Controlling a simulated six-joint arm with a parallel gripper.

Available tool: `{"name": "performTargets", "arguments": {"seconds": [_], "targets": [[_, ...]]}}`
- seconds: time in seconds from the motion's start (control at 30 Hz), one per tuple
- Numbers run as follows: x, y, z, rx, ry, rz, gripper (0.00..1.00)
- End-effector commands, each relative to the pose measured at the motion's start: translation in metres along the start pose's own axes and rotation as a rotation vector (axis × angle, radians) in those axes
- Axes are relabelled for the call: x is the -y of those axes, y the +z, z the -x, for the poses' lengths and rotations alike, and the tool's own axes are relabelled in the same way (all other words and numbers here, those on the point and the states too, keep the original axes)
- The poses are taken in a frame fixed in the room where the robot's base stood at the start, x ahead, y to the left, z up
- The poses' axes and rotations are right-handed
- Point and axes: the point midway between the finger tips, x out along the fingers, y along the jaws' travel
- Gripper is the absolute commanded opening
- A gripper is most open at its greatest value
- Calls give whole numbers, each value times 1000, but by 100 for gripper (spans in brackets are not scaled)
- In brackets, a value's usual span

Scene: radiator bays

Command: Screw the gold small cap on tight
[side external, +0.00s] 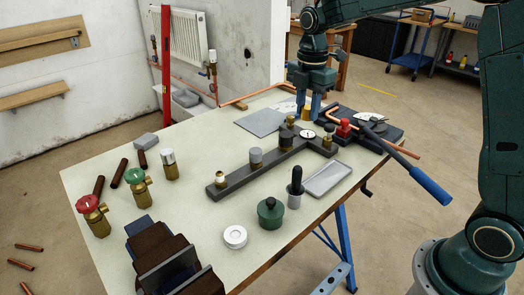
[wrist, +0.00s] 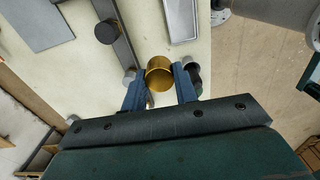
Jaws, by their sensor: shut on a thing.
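A gold cap (side external: 305,113) is between the blue fingers of my gripper (side external: 309,108), towards the far end of the table. In the wrist view the gold cap (wrist: 159,74) shows as a round gold cylinder, with a finger of my gripper (wrist: 160,82) on each side. My gripper is shut on it. What lies beneath the cap is hidden, so I cannot tell whether it sits on a thread.
A dark bar (side external: 237,183) with several fittings runs across the table (side external: 185,215). A red-topped fitting (side external: 343,128) and a blue-handled tool (side external: 430,187) lie to the right. Valves with red (side external: 88,204) and green (side external: 134,176) handwheels stand front left.

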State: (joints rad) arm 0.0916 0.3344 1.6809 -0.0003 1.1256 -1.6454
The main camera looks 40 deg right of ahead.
Motion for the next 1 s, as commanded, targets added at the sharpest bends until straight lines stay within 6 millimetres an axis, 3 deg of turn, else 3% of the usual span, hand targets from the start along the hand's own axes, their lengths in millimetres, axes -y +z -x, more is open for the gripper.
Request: {"name": "performTargets", "arguments": {"seconds": [0.3,0.6,0.8,1.0], "targets": [[-61,-88,-26,0,-2,272,6],[-92,-172,-54,0,-2,492,6],[-98,-202,-64,-1,-1,567,6],[-99,-210,-66,-1,0,586,6]]}}
